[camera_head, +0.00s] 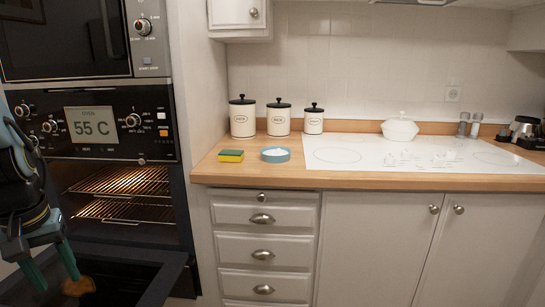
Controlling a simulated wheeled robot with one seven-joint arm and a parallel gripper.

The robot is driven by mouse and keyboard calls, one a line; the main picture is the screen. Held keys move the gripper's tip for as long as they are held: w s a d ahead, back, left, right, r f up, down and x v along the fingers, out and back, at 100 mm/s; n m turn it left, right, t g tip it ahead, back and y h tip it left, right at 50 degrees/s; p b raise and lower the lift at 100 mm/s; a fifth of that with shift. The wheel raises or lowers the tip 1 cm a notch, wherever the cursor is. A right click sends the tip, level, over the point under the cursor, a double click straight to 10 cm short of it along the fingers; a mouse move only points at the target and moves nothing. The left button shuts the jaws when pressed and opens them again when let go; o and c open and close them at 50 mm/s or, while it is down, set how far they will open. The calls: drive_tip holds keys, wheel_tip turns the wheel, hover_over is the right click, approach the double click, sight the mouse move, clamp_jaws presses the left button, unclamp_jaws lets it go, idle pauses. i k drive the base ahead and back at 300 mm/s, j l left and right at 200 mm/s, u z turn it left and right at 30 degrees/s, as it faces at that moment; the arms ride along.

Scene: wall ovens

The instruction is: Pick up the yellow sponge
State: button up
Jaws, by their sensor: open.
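The yellow sponge (231,156) has a green layer and lies flat on the wooden counter, near its front left edge. My gripper (56,273) is at the lower left, pointing down over the open oven door. Its two teal fingers are spread apart with nothing between them. It is well to the left of the sponge and lower than the counter top.
A blue dish (275,155) with white contents sits just right of the sponge. Three lidded canisters (278,121) stand behind. The lit oven (122,192) is open, its door (120,280) lowered. A white cooktop (420,153) fills the counter's right.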

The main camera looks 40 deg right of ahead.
sight(237, 156)
drive_tip(key=u, duration=0.35)
drive_tip(key=l+u, duration=0.25)
drive_tip(key=l, duration=0.15)
drive_tip(key=k+l+u, duration=0.25)
drive_tip(key=l+u, duration=0.25)
drive_tip(key=l, duration=0.25)
